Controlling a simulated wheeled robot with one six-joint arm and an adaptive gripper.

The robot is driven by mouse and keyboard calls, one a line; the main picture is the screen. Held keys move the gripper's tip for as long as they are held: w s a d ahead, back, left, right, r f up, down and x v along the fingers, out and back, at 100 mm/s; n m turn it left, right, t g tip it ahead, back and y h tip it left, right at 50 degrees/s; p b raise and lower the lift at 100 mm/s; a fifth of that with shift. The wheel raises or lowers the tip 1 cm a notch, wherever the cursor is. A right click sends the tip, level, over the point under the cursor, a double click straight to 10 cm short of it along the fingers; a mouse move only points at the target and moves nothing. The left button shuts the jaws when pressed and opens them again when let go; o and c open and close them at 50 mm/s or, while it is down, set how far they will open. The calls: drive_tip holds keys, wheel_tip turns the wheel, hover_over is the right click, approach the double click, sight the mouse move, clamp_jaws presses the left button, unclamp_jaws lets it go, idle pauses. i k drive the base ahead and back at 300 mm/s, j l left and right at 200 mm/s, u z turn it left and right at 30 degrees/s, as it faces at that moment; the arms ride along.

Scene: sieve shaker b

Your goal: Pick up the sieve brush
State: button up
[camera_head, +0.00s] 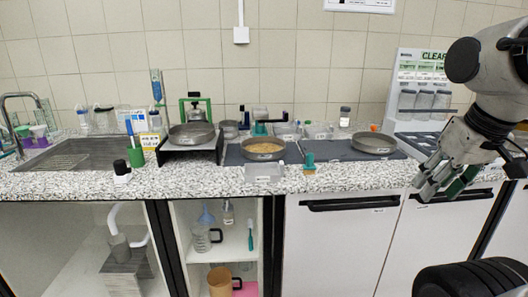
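A small brush (309,163) with a teal handle and orange-brown bristles stands on the front edge of the speckled counter, right of a clear shallow tray. It looks like the sieve brush. Another teal-handled brush (250,235) is upright in the open shelf below. My gripper (440,194) is at the right, in front of the counter edge and well to the right of the brush on the counter. Its fingers point down and left and look apart, with nothing seen between them.
Round metal sieve pans (374,142) sit on dark mats behind the brush; one pan (263,156) holds tan grains. The clear tray (264,172) is close to the brush's left. A white dispenser stand (418,90) is at the back right. The counter right of the brush is clear.

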sight(309, 169)
drive_tip(key=i+j+z, duration=0.4)
drive_tip(key=i+j, duration=0.2)
drive_tip(key=j, duration=0.15)
drive_tip(key=i+j+z, duration=0.2)
drive_tip(key=j, duration=0.2)
